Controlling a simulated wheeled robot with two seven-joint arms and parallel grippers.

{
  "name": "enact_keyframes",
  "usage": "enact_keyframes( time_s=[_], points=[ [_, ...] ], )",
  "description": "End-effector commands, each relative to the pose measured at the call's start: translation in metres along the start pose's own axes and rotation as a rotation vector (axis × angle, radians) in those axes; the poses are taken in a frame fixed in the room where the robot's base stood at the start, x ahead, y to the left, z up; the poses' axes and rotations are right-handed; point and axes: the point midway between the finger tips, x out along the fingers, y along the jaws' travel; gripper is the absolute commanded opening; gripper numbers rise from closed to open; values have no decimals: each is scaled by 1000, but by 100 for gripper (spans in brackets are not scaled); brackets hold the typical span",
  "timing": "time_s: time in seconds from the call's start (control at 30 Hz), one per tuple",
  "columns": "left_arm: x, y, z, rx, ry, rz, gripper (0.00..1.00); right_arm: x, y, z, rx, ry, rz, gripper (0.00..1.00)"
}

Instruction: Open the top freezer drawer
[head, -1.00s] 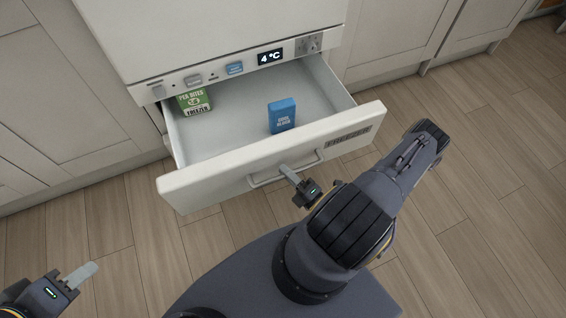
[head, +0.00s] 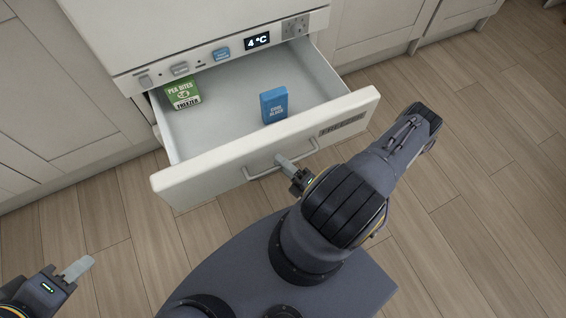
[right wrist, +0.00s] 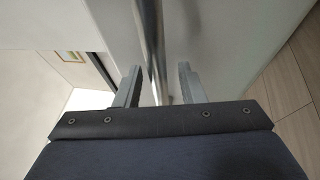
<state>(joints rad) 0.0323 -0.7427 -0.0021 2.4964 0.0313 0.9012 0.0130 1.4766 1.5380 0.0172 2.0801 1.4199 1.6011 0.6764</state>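The white freezer drawer (head: 262,146) is pulled well out below the white appliance. Its front carries a metal bar handle (head: 262,175), which also shows in the right wrist view (right wrist: 150,28). My right gripper (head: 281,162) is at this handle. In the right wrist view my right gripper (right wrist: 158,80) has its fingers apart, one on each side of the bar, with gaps visible. My left gripper (head: 82,266) is at the lower left, away from the drawer; whether its fingers are apart cannot be made out.
Inside the drawer are a green pea bites box (head: 182,92) at the back left and a blue cool block (head: 274,105) near the front. The control panel display (head: 257,41) reads 4 °C. Cabinets flank the appliance. The wooden floor (head: 485,165) is clear at right.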

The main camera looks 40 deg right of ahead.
Motion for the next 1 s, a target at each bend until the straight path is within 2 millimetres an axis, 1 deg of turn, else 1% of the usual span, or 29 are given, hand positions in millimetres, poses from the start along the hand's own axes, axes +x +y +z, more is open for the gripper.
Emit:
enact_keyframes(
  time_s=[0.17,0.27,0.37,0.6,0.7,0.83,1.0],
  points=[
    [0,0,0,0,0,0,36,0,0,0,0,0,1,36],
    [-1,1,-1,0,0,0,36,-6,0,1,-1,-2,0,36],
    [-4,2,-2,0,0,0,36,-19,1,1,-1,-3,-2,36],
    [-8,4,-4,0,0,0,36,-60,0,1,-1,-3,-2,36],
    [-8,4,-4,0,0,0,36,-71,0,0,-1,-2,-1,36],
    [-9,4,-4,0,0,0,36,-78,0,0,0,-1,1,36],
    [-9,4,-4,0,0,0,36,-78,0,0,1,0,1,36]
  ],
)
